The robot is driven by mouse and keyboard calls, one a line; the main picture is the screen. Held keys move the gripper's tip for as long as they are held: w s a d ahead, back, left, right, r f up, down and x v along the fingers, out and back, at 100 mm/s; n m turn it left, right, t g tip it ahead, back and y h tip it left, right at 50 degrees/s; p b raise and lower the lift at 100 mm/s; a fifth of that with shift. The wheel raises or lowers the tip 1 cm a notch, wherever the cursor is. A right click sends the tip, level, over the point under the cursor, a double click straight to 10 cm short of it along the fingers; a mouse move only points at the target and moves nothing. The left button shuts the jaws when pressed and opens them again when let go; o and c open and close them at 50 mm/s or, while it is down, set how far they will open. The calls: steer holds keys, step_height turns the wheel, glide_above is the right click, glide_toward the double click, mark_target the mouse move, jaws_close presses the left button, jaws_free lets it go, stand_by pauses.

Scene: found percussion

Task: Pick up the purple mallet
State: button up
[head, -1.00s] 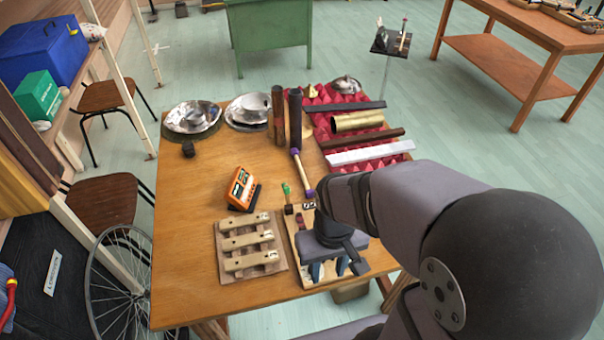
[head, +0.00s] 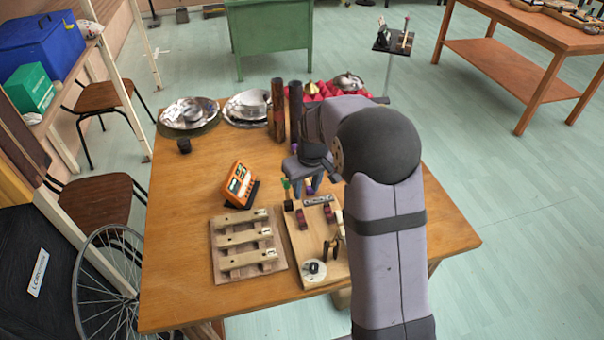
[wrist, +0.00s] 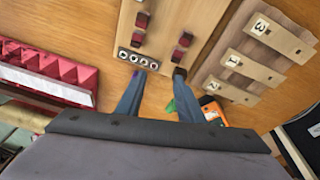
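The purple mallet is mostly hidden behind my gripper in the head view. A purple end (head: 309,190) shows between and below the fingers, and a bit of purple shows above the gripper. In the wrist view, a small purple patch (wrist: 134,73) shows at the left fingertip. My gripper (head: 307,188) points down over the mallet's place on the table. I cannot tell the height of the fingertips above the mallet.
A wooden board with red blocks (head: 307,235) lies just in front of my gripper. A numbered bar board (head: 219,263) and an orange device (head: 240,185) lie to the left. Dark upright tubes (head: 296,112) and metal bowls (head: 188,112) stand behind.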

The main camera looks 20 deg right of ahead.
mark_target(308, 181)
steer(key=w+d+m, duration=0.1)
steer(key=w, duration=0.1)
steer(key=w+d+f+t, duration=0.1)
steer(key=w, duration=0.2)
steer(key=w+d+f+m+t+b, duration=0.1)
steer(key=w, duration=0.2)
steer(key=shift+w+d+f+m, duration=0.15)
steer(key=shift+d+m, duration=0.15)
steer(key=shift+d, duration=0.1)
steer(key=shift+s+p+x, duration=0.2)
steer(key=shift+p+x, duration=0.8)
steer(key=shift+x, duration=2.6)
steer(key=shift+f, duration=0.1)
steer(key=shift+c, duration=0.3)
jaws_close()
